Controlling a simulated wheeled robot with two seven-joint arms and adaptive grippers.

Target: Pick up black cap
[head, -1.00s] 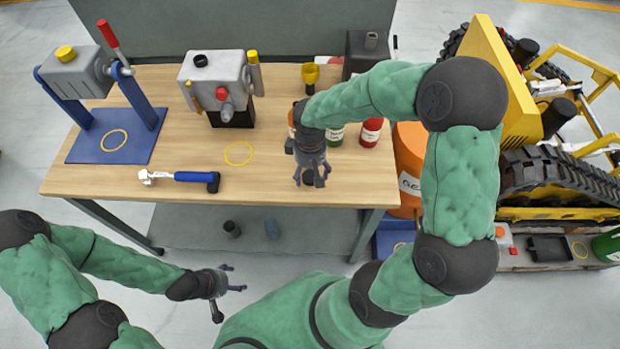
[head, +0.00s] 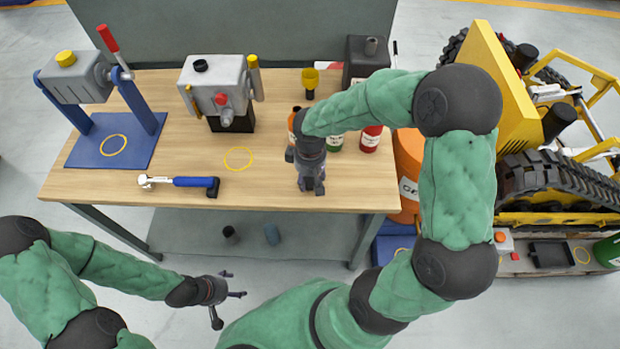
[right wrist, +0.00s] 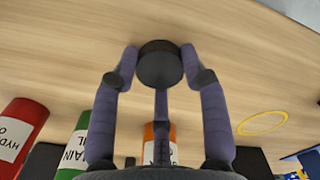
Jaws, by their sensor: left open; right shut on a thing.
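The black cap (right wrist: 160,63) is a short dark disc in the right wrist view, between the fingertips of my right gripper (right wrist: 160,66). The fingers are shut on its sides. In the head view my right gripper (head: 311,188) points down at the front right of the wooden table (head: 262,187), and its fingers mostly hide the cap. I cannot tell whether the cap touches the table. My left gripper (head: 232,284) is open and empty, in front of the table at the lower left.
Red and green bottles (head: 371,138) stand behind my right gripper. A blue-handled tool (head: 180,182), a grey machine (head: 214,82) with a black cap-like top and a yellow ring (head: 238,159) are further left. A yellow tracked carrier (head: 510,90) stands right of the table.

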